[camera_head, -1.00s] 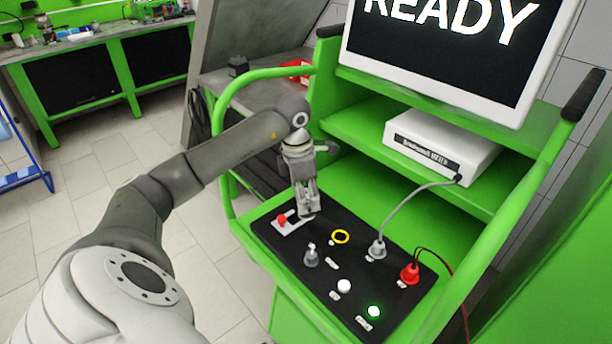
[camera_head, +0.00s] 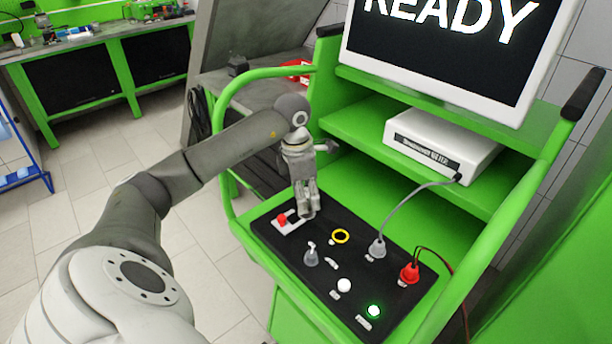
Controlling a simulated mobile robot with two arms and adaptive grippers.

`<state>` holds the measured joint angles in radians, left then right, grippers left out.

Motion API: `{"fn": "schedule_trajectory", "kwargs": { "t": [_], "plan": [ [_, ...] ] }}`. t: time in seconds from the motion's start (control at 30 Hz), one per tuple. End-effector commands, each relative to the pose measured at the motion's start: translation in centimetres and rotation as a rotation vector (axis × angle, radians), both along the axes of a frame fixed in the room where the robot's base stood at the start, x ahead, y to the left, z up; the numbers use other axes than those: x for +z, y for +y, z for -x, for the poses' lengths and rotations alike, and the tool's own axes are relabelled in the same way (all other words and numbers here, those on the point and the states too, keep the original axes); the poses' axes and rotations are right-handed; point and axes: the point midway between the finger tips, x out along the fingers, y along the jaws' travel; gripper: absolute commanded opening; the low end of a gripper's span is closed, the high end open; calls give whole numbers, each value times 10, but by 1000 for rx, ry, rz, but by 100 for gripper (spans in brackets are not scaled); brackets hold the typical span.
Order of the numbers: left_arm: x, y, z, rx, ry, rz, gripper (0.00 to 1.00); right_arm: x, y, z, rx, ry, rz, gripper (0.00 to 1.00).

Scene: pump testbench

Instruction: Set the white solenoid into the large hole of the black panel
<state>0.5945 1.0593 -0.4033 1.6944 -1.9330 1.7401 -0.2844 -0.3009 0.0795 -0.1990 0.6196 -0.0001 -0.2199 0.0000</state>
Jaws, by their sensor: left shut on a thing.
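The black panel (camera_head: 306,275) lies sloped on the green bench. My left gripper (camera_head: 307,213) points down at its far left part, with its fingertips close to the panel surface. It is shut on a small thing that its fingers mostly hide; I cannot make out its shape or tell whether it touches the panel. A white plate with a red knob (camera_head: 282,219) is just left of the fingertips. I cannot clearly make out the white solenoid or the large hole from here. My right gripper is out of view.
A green rail (camera_head: 223,170) runs beside my arm. The screen (camera_head: 455,45) reads READY.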

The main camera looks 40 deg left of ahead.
Motion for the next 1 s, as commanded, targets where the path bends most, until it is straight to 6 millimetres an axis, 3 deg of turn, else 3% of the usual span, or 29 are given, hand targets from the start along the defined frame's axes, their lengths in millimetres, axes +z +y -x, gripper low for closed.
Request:
{"fn": "schedule_trajectory", "kwargs": {
  "t": [1.0],
  "plan": [
    [-9,0,0,0,-1,0,24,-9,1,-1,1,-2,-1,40]
  ]
}}
